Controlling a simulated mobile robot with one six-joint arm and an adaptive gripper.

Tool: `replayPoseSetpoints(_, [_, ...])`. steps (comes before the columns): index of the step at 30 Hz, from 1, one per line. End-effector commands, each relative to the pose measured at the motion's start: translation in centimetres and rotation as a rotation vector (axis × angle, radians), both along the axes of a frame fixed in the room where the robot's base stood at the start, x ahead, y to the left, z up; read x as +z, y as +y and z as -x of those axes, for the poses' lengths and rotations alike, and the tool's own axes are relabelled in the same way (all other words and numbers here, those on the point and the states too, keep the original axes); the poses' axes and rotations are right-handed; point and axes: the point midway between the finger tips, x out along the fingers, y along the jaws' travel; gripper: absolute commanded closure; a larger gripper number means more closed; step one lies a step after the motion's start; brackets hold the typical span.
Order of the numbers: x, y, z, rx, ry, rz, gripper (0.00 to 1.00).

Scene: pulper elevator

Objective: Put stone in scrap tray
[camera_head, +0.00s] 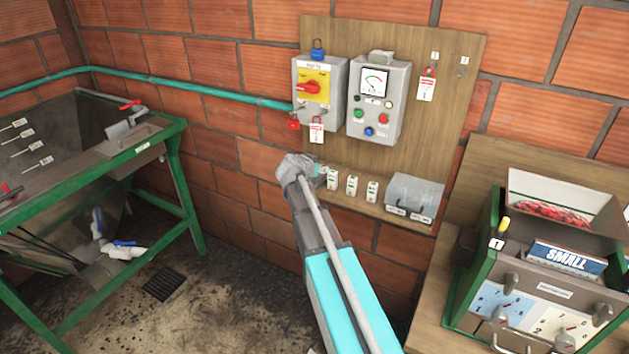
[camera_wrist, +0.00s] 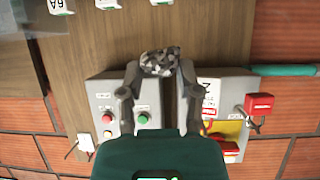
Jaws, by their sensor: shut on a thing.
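My gripper (camera_wrist: 160,72) is shut on a speckled grey stone (camera_wrist: 160,61), held between the two fingertips in the wrist view. In the head view my gripper (camera_head: 296,168) is in front of the left end of the small shelf on the wooden board; the stone cannot be made out there. A grey metal box with two labels on its front (camera_head: 414,198) sits at the right end of this shelf. I cannot tell whether it is the scrap tray, as no readable label names one.
Several small white labelled modules (camera_head: 352,186) stand on the shelf between my gripper and the grey box. Above are two control boxes (camera_head: 378,97) with a red padlock (camera_head: 293,124). A green-framed machine (camera_head: 540,280) stands right, a green-framed table (camera_head: 150,150) left.

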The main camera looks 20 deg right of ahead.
Motion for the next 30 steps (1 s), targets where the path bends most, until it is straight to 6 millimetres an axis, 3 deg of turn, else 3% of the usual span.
replayPoseSetpoints(11, [-0.5, -0.3, -1.0, -0.001, 0.000, 0.000, 1.00])
replayPoseSetpoints(27, [-4.6, -2.7, -9.5, -0.002, 0.000, 0.000, 1.00])
replayPoseSetpoints(30, [-5.7, -2.8, -9.9, -0.002, 0.000, 0.000, 1.00])
